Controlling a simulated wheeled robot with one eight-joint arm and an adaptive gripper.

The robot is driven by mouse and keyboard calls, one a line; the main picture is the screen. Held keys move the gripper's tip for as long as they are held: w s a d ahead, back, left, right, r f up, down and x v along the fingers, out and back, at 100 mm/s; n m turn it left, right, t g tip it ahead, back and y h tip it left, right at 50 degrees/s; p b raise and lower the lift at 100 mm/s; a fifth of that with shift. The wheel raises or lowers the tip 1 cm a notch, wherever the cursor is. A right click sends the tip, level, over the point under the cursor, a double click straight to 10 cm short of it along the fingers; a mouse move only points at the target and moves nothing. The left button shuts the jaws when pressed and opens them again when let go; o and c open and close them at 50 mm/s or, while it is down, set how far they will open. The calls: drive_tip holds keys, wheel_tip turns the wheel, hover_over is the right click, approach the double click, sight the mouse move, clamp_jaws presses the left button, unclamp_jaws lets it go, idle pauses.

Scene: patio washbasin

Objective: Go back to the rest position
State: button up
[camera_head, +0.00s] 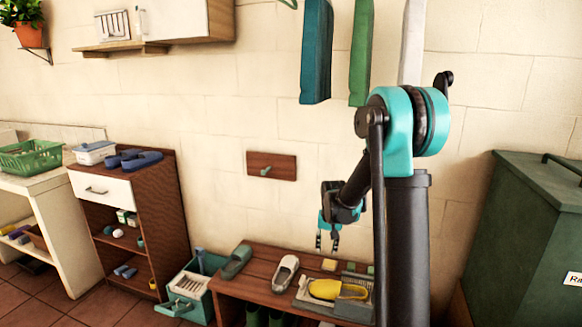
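My gripper (327,240) hangs from my folded arm in the middle of the view, its fingers pointing down above the low brown bench. The upper arm rises at the right of the gripper and hides part of the bench and the wall.
The brown bench (238,283) carries a green clog (236,262), a pale clog (286,273) and a yellow shoe (325,289) in a tray. A dark green bin (525,235) stands at the right. A shoe cabinet (150,200) stands left. Towels (316,50) hang above.

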drive_tip(key=s+d+n+t, duration=0.1)
drive_tip(key=s+d, duration=0.2)
drive_tip(key=s, duration=1.1)
drive_tip(key=s+d+r+n+t, duration=0.1)
drive_tip(key=s+d, duration=0.2)
drive_tip(key=s, duration=1.1)
drive_tip(key=shift+s+r, duration=0.15)
drive_tip(key=shift+s, duration=0.25)
drive_tip(key=shift+c, duration=0.4)
